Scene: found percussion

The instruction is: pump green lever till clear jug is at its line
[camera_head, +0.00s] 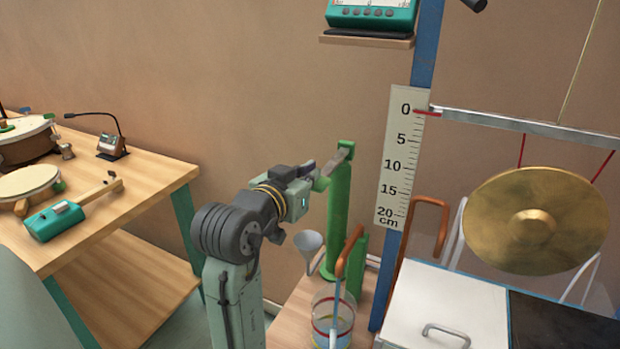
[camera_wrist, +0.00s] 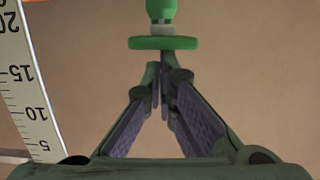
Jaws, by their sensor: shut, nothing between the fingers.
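The green pump (camera_head: 338,215) stands upright on the low wooden stand. Its lever ends in a green knob (camera_head: 321,184), which shows in the wrist view with a green disc (camera_wrist: 163,43) below it. My gripper (camera_wrist: 160,88) is shut and empty, its fingertips close to the disc; I cannot tell whether they touch. In the head view my gripper (camera_head: 310,174) is beside the knob, left of the pump top. The clear jug (camera_head: 333,320) stands under the orange spout (camera_head: 349,246). It holds bluish liquid and has coloured bands; the level against its line is unclear.
A grey funnel (camera_head: 308,243) sits left of the pump. A scale board (camera_head: 398,160) on a blue post stands behind it to the right. A brass gong (camera_head: 537,220) hangs at the right. A wooden table (camera_head: 130,205) with drums is at left.

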